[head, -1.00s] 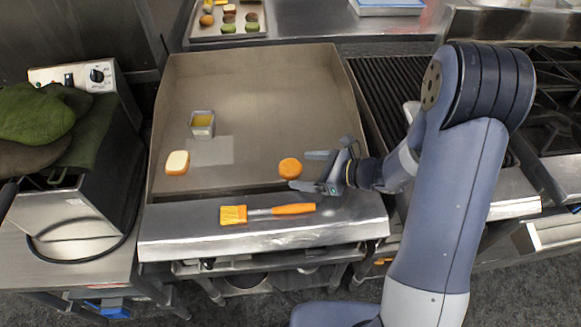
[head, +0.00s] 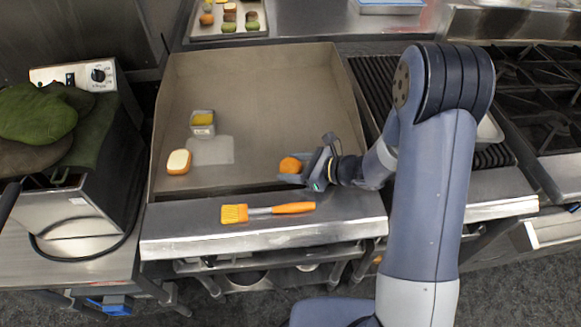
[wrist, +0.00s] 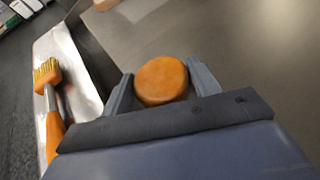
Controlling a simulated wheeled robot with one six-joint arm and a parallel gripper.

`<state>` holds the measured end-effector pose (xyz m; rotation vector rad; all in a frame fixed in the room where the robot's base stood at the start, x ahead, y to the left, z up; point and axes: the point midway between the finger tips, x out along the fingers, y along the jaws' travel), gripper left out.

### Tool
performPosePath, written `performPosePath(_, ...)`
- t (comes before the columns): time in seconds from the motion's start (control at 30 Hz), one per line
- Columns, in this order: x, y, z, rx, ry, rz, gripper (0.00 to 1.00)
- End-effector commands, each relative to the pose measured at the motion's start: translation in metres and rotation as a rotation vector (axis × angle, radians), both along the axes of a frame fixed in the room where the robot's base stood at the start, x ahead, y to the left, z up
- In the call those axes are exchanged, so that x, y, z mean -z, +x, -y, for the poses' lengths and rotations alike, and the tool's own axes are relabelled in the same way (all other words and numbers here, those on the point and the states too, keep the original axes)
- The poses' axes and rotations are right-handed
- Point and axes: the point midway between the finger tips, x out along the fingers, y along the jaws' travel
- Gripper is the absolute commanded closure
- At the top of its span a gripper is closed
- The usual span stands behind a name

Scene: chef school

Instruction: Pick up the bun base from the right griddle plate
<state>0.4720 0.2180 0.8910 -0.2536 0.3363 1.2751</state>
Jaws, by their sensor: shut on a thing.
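The bun base (head: 290,165) is a round orange-brown piece at the front right of the griddle plate (head: 270,90). My gripper (head: 292,174) reaches it from the right, low over the plate's front edge. In the wrist view the bun base (wrist: 161,80) sits between the two grey fingers of my gripper (wrist: 163,86), and they are shut on it. I cannot tell whether it still touches the plate.
A brush with an orange handle (head: 268,210) lies on the steel front ledge. A pale-topped piece (head: 178,161) and a small metal container with yellow contents (head: 203,122) stand at the plate's left. The plate's middle and back are clear.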

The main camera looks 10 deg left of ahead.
Motion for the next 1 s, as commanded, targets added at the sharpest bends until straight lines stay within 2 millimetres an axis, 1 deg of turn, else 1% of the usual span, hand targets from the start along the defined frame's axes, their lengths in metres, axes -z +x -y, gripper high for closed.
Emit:
performPosePath(0.03, 0.0, 0.0, 0.0, 0.0, 0.0, 0.0, 0.55)
performPosePath(0.13, 0.0, 0.0, 0.0, 0.0, 0.0, 0.0, 0.63)
performPosePath(0.17, 0.0, 0.0, 0.0, 0.0, 0.0, 0.0, 0.64)
performPosePath(0.2, 0.0, 0.0, 0.0, 0.0, 0.0, 0.0, 0.68)
performPosePath(0.37, -0.001, 0.0, 0.0, 0.0, 0.0, 0.0, 0.68)
performPosePath(0.47, -0.005, 0.0, 0.0, -0.001, 0.0, 0.002, 0.68)
performPosePath(0.57, -0.015, 0.0, 0.0, -0.002, 0.001, 0.005, 0.68)
performPosePath(0.9, -0.072, 0.001, 0.0, 0.0, 0.0, 0.007, 0.68)
performPosePath(1.0, -0.085, 0.001, 0.0, 0.0, 0.0, 0.006, 0.68)
